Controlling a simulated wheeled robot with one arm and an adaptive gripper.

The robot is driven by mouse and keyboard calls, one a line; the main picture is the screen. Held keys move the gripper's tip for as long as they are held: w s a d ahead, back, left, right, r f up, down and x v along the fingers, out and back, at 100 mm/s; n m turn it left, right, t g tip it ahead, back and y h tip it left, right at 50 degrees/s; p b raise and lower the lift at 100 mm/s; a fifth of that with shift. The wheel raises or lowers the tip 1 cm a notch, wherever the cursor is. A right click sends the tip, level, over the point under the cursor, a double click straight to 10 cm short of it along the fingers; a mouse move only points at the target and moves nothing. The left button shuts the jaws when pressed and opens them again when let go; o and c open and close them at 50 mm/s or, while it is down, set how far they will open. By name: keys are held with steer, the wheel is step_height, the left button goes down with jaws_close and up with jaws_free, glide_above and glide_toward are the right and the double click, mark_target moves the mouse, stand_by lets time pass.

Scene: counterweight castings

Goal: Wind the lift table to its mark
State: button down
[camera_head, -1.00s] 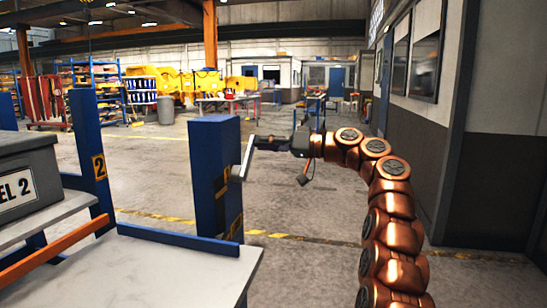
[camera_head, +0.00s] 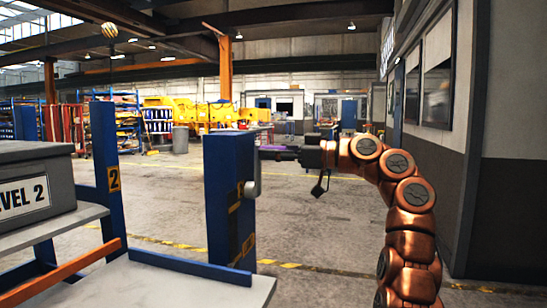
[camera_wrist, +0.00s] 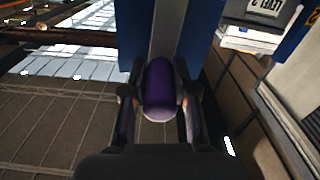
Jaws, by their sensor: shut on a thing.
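The lift table's blue post (camera_head: 228,205) stands near the middle of the head view. A grey crank arm (camera_head: 254,182) is on its right side, with a purple grip (camera_head: 272,148) at its upper end. My gripper (camera_head: 283,152) reaches in from the right and is shut on the grip. In the wrist view the purple grip (camera_wrist: 160,90) lies between my two fingers, with the crank arm behind it. A yellow plate marked 2 (camera_head: 114,180) is on the farther blue post (camera_head: 104,165). The near post has yellow-and-black markings, too small to read.
A grey box (camera_head: 30,165) labelled LEVEL 2 stands on a light platform (camera_head: 75,222) at left. A wall with windows (camera_head: 437,92) runs along the right. The floor beyond the post is open.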

steer(key=shift+s+a+f+n, duration=0.15)
steer(key=shift+s+f+n, duration=0.05)
steer(key=shift+s+n, duration=0.1)
steer(key=c, duration=0.9)
jaws_free()
steer(key=shift+w, duration=0.1)
steer(key=shift+r, duration=0.1)
steer(key=v, duration=1.2)
